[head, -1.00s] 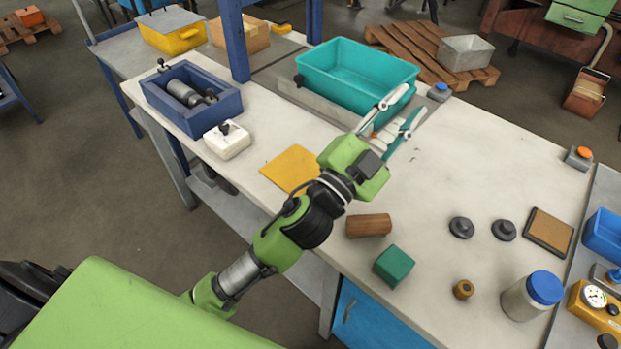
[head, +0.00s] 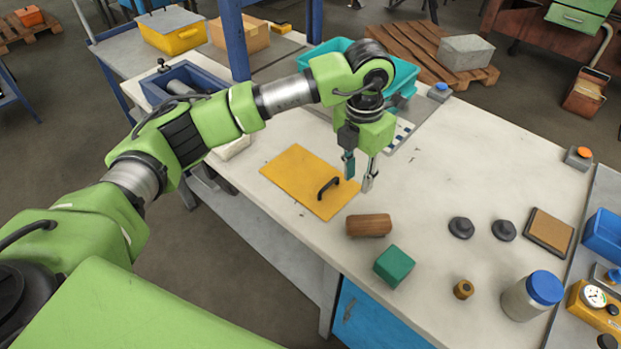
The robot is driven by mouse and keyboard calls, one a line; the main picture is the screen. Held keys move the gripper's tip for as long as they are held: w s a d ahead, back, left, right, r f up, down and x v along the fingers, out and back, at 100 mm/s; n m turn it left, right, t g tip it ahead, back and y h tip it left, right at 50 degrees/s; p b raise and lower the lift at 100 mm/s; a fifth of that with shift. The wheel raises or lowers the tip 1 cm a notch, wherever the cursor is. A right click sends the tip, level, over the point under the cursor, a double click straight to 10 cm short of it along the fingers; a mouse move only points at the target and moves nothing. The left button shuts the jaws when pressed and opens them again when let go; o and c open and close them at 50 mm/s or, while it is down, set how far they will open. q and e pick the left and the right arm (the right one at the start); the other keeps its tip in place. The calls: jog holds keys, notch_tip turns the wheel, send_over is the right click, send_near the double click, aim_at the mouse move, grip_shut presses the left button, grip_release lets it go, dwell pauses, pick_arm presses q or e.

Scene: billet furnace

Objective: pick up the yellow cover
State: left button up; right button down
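The yellow cover (head: 298,177) is a flat plate lying on the pale workbench, with a black handle (head: 328,187) near its right end. My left gripper (head: 359,184) points down just right of the handle, close to the cover's right edge. Its two fingers are apart and nothing shows between them. My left arm reaches across from the left, above the bench. My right gripper does not show.
A teal bin (head: 405,72) stands behind my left gripper. A wooden cylinder (head: 369,225) and a green block (head: 394,266) lie just in front of the cover. A blue box (head: 160,88) and a white item (head: 234,149) stand to the left.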

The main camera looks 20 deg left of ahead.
pick_arm(q)
jog(key=w+a+r+n+y, duration=0.1)
jog(key=w+a+r+y, duration=0.15)
jog(key=a, duration=0.45)
jog(key=p, duration=0.2)
send_over(324, 188)
jog(key=f, duration=0.5)
jog(key=s+f, duration=0.1)
jog(key=f, duration=0.2)
jog(key=shift+d+f, duration=0.15)
jog(key=shift+d, duration=0.05)
jog(key=shift+w+d+f+p, duration=0.1)
jog(key=shift+f+p, duration=0.35)
jog(key=shift+p, duration=0.2)
jog(key=f+p, duration=0.1)
jog(key=f, duration=0.2)
jog(key=shift+w+f+p, duration=0.25)
jog(key=shift+w+p, duration=0.1)
jog(key=shift+a+f, duration=0.2)
jog(key=shift+f, duration=0.35)
jog(key=shift+w+r, duration=0.1)
grip_shut()
